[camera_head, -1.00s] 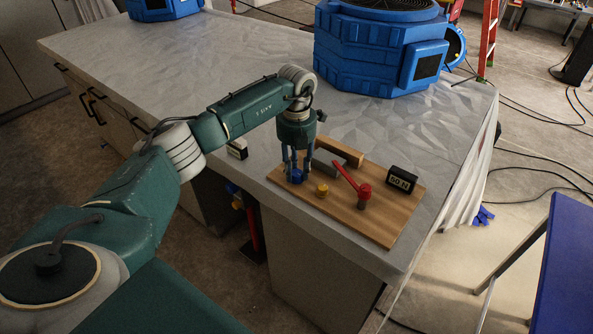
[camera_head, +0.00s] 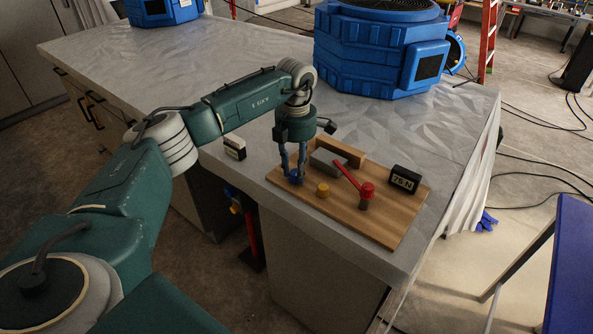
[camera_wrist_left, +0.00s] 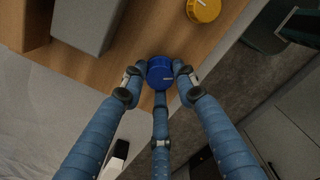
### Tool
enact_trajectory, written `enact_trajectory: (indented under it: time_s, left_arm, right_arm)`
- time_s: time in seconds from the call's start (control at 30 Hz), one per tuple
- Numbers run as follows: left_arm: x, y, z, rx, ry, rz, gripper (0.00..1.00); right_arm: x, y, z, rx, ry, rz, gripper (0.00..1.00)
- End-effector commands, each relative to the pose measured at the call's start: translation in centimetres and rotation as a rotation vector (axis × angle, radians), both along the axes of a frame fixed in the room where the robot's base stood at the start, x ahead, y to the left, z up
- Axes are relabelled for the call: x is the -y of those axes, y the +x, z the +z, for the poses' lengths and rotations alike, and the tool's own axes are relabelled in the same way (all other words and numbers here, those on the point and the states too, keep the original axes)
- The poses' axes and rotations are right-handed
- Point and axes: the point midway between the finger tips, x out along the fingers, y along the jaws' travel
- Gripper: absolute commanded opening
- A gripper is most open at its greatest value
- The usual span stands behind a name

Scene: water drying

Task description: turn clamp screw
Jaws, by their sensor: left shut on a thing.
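A wooden board (camera_head: 378,228) lies at the front corner of the sheet-covered counter. A round blue knob (camera_head: 297,181) is at its left front edge; it fills the middle of the left wrist view (camera_wrist_left: 160,72), with a pale mark on its face. My left gripper (camera_head: 292,176) points down and its blue fingers are shut around the knob. A grey block (camera_head: 324,163) sits in front of a wooden block (camera_head: 341,150) on the board. A black display box (camera_head: 404,180) on the board reads about 76 N. My right gripper is not in view.
A yellow knob (camera_head: 323,190) and a red-handled lever (camera_head: 367,190) stand on the board just right of the blue knob. A large blue blower (camera_head: 375,55) stands behind. A small black-and-white box (camera_head: 235,147) lies left of the gripper.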

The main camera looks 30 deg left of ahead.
Motion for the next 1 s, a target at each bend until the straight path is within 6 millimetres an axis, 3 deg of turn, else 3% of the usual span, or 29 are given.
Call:
enact_trajectory:
  time_s: [0.77, 0.8, 0.9, 1.0]
  left_arm:
    - [-0.26, -0.31, -0.18, -0.011, 0.003, -0.104, 0.03]
    - [-0.27, -0.30, -0.18, -0.010, 0.004, -0.103, 0.33]
    - [-0.25, -0.26, -0.16, -0.009, 0.004, -0.103, 0.48]
    - [-0.20, -0.19, -0.11, -0.006, 0.003, -0.103, 0.48]
  right_arm:
    - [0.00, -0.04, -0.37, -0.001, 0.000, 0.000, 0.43]
    - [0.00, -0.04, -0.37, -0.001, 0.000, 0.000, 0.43]
    - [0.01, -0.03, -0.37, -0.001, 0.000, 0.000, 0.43]
    - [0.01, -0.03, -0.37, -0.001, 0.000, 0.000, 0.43]
